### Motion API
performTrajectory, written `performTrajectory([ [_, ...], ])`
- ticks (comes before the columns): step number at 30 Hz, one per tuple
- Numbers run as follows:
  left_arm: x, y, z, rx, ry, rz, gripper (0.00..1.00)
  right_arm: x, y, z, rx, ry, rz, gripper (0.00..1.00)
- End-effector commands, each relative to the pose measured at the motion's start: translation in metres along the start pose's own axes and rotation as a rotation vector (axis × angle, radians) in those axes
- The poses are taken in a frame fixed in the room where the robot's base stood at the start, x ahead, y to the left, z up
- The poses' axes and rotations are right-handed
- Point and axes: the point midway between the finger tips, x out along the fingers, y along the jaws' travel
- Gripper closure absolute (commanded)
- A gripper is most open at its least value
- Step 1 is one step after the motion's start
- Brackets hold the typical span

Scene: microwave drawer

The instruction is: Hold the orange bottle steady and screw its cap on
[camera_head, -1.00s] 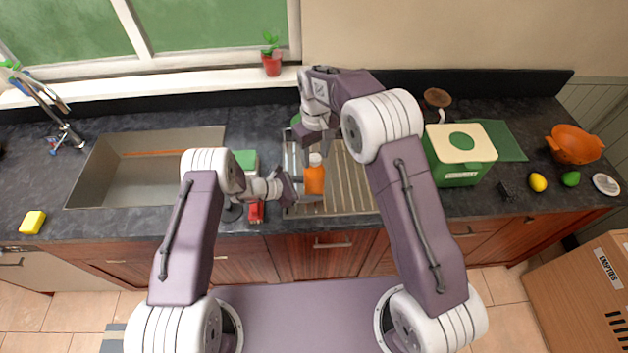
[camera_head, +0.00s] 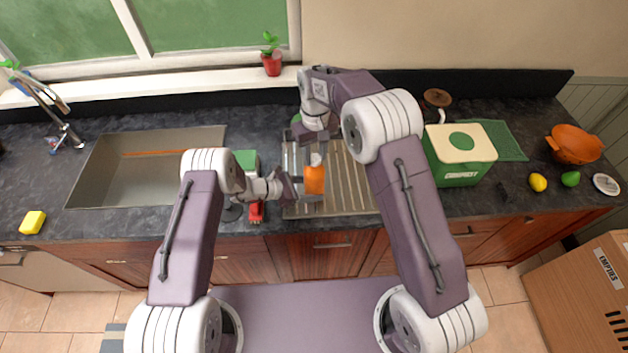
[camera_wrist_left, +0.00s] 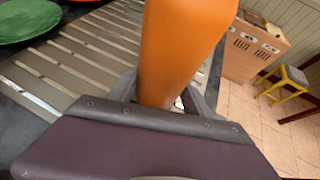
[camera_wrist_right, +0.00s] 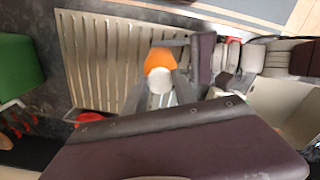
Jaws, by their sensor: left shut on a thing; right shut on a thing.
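The orange bottle (camera_head: 315,181) is over the draining board's left part in the head view, and is large in the left wrist view (camera_wrist_left: 178,45). My left gripper (camera_head: 304,184) is shut on its body from the left. The white cap (camera_wrist_right: 160,80) is at the bottle's top end, in line with it; it also shows in the head view (camera_head: 316,159). My right gripper (camera_wrist_right: 161,88) is shut on the cap, its fingers on either side. How far the cap is threaded cannot be told.
The ribbed metal draining board (camera_head: 352,185) lies beneath, with the sink (camera_head: 105,180) to the left. A green and cream box (camera_head: 460,172) stands right of the board. A red object (camera_head: 257,211) lies near the counter's front edge, left of the bottle.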

Motion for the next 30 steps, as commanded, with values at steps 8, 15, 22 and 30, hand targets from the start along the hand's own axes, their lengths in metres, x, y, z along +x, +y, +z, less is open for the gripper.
performTrajectory([
  [8,-0.0002,0.0012,0.0002,-0.003,0.0,0.003,1.0,0.0005,-0.0008,0.0012,0.283,-0.005,0.0,1.0],
  [15,-0.0004,0.0015,0.0,-0.003,0.001,0.004,1.0,0.0006,-0.0001,0.0015,0.434,-0.006,0.002,1.0],
  [22,-0.0007,0.0018,-0.0003,-0.005,0.001,0.005,1.0,0.0006,0.0008,0.0018,0.779,-0.006,0.005,1.0],
  [30,-0.0011,0.0021,-0.0006,-0.006,0.001,0.006,1.0,0.0007,0.0016,0.0021,0.81,-0.006,0.007,0.53],
])
